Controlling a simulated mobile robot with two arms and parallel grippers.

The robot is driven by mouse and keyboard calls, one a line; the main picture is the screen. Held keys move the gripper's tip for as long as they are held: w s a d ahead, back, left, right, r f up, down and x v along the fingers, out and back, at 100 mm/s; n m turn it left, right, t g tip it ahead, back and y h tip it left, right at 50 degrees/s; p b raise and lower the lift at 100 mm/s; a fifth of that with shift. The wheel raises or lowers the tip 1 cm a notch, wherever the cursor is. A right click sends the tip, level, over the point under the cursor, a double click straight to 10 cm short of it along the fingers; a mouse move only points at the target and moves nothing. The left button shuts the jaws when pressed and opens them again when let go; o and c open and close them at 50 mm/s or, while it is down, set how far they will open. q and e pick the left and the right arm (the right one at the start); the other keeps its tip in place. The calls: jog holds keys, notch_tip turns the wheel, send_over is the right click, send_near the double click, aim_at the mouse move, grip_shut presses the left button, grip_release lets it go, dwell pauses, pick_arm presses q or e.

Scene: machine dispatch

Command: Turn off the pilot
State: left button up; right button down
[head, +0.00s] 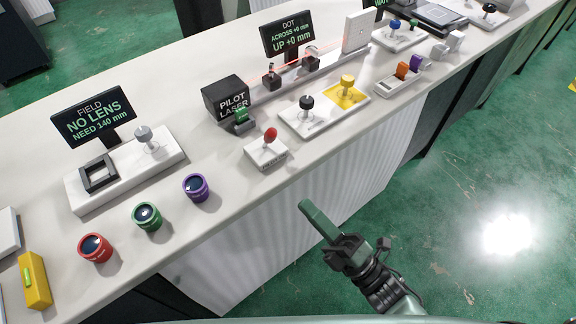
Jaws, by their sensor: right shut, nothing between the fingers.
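The black pilot laser box (226,98), lettered "PILOT LASER", stands at the middle of the bench. A small green part (241,115) sits on a grey block at its front. Thin red beam lines run from the box to the right. A red-knobbed lever (270,135) stands on a white base (266,154) in front of the box, near the bench's front edge; its label is too small to read. My right gripper (306,207) is shut and empty, out in front of the bench edge and apart from the lever. My left gripper is not in view.
Red (95,248), green (147,217) and purple (196,187) lens cylinders stand at the left front. A tray with black and yellow knobs (318,122) lies right of the lever. A "NO LENS" sign (94,116) stands behind a white mount. The green floor before the bench is clear.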

aim_at(270, 136)
jog(key=p+x, duration=0.1)
jog(key=x, duration=0.3)
jog(key=w+d+p+x, duration=0.1)
jog(key=x, duration=0.3)
jog(key=p+x, duration=0.1)
jog(key=x, duration=0.3)
jog(key=shift+w+d, duration=0.25)
jog(key=shift+w, duration=0.1)
jog(key=shift+w+r, duration=0.15)
jog(key=shift+w, duration=0.25)
